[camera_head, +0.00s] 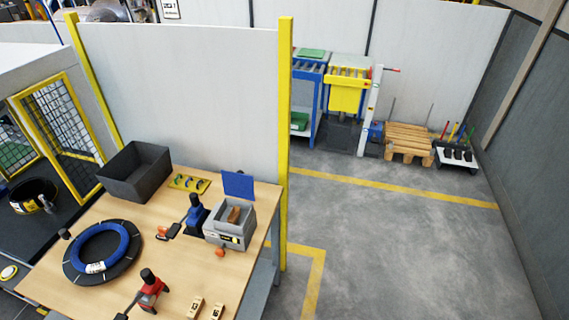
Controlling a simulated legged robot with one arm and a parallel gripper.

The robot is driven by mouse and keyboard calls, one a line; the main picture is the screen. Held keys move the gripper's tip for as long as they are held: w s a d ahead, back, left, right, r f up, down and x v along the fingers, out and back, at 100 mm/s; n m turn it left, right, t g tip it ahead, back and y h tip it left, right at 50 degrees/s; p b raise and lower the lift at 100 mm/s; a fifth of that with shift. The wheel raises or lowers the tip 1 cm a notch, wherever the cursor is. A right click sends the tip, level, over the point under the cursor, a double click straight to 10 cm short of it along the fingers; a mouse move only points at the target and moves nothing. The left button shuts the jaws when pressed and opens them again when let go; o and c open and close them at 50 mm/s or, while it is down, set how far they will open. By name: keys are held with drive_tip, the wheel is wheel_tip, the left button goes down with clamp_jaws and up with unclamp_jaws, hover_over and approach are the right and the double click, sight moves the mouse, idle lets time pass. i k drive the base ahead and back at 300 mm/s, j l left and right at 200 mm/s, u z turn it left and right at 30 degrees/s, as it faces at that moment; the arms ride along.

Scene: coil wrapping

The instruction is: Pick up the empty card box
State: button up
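I cannot make out for certain which thing is the empty card box. Two small tan blocks or boxes with dark marks, a left one (195,307) and a right one (217,311), lie near the front edge of the wooden table (185,265); I cannot tell whether either is empty. A grey open-topped unit (228,232) with a blue panel (238,185) behind it holds something brown. A dark grey open bin (135,172) stands at the table's back left; no contents show in it. My gripper is not in view.
A blue coil on a black disc (103,247) lies on the table's left. A red tool (152,290), a blue-and-black tool (195,215) and a yellow tray (189,183) are also there. A partition (185,95) stands behind. The grey floor (410,240) at right is clear.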

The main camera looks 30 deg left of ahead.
sight(234, 216)
drive_tip(key=i+u, duration=0.45)
drive_tip(key=i+l+u, duration=0.25)
drive_tip(key=i+u, duration=0.2)
drive_tip(key=i+l+u, duration=0.4)
drive_tip(key=i, duration=0.15)
drive_tip(key=i+l+u, duration=0.1)
drive_tip(key=u, duration=0.4)
drive_tip(key=i+l+u, duration=0.25)
drive_tip(key=u, duration=0.25)
drive_tip(key=i+l+u, duration=0.2)
drive_tip(key=u, duration=0.3)
drive_tip(key=l+u, duration=0.5)
drive_tip(key=i+l+u, duration=0.1)
drive_tip(key=l+u, duration=0.35)
drive_tip(key=i+l+u, duration=0.1)
drive_tip(key=l+u, duration=0.8)
drive_tip(key=i+j, duration=0.15)
drive_tip(key=i, duration=0.15)
